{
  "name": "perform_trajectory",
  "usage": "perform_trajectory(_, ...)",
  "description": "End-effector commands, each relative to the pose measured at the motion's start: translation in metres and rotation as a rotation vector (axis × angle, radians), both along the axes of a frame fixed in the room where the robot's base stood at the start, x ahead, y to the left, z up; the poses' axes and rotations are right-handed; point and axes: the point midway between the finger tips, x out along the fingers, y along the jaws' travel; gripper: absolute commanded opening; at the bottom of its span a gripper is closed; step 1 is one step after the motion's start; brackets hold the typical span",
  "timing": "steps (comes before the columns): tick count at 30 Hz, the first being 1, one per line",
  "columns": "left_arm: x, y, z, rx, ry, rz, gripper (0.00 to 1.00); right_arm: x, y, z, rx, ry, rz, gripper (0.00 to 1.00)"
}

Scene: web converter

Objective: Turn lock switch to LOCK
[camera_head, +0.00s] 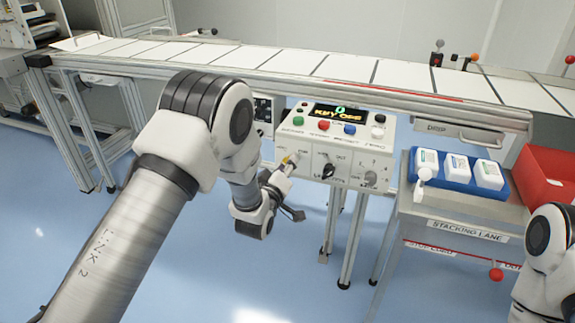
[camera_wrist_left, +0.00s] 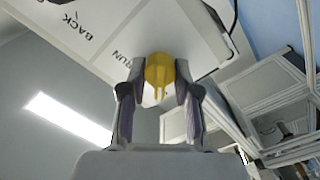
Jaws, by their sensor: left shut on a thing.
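A white control box (camera_head: 336,145) stands below the conveyor, with a small lit display (camera_head: 341,112) whose text starts with "KEY". On its front are a black middle knob (camera_head: 328,170), a right-hand knob (camera_head: 370,178) and a yellow knob at the left. The labels are too small for me to tell which is the lock switch. My left gripper (camera_head: 287,168) is at the box's left front. In the left wrist view its fingers are shut on the yellow knob (camera_wrist_left: 158,72), near the labels BACK and RUN. My right arm shows at the right edge; its gripper is out of view.
The conveyor (camera_head: 300,62) runs behind and above the box. Colored push buttons line the box top. At the right, a stacking lane table (camera_head: 455,212) holds a blue tray (camera_head: 456,184) with white packs, beside a red bin (camera_head: 550,165). Open blue floor lies in front.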

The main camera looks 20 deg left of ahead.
Motion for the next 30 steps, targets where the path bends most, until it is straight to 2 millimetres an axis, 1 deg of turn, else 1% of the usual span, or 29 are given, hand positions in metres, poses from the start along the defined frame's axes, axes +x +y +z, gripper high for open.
perform_trajectory(2, 0.000, 0.000, 0.000, 0.000, 0.000, 0.000, 0.00, 0.000, 0.000, 0.000, 0.000, 0.000, 0.000, 0.40)
perform_trajectory(3, 0.000, 0.000, 0.000, 0.000, 0.001, 0.001, 0.41, 0.000, 0.000, 0.000, 0.000, 0.000, 0.000, 0.40)
perform_trajectory(4, 0.000, 0.000, 0.000, 0.000, 0.001, 0.001, 0.52, 0.000, 0.000, 0.000, 0.000, 0.000, 0.000, 0.40)
perform_trajectory(5, 0.000, 0.000, 0.000, 0.000, 0.001, 0.001, 0.55, 0.000, 0.000, 0.000, 0.000, 0.000, 0.000, 0.40)
perform_trajectory(13, 0.000, 0.000, 0.000, 0.001, 0.000, 0.000, 0.55, 0.000, 0.000, 0.000, 0.000, 0.000, 0.000, 0.40)
perform_trajectory(17, -0.010, 0.000, -0.001, 0.001, 0.003, 0.000, 0.55, 0.000, 0.000, 0.000, 0.000, 0.000, 0.000, 0.40)
perform_trajectory(20, -0.029, 0.001, -0.001, 0.002, 0.003, 0.001, 0.55, 0.000, 0.000, 0.000, 0.000, 0.000, 0.000, 0.40)
perform_trajectory(27, -0.091, 0.003, -0.001, 0.001, 0.004, 0.000, 0.55, 0.000, 0.000, 0.000, 0.000, 0.000, 0.000, 0.40)
perform_trajectory(30, -0.109, 0.004, -0.001, 0.001, 0.003, 0.000, 0.55, 0.000, 0.000, 0.000, 0.000, 0.000, 0.000, 0.40)
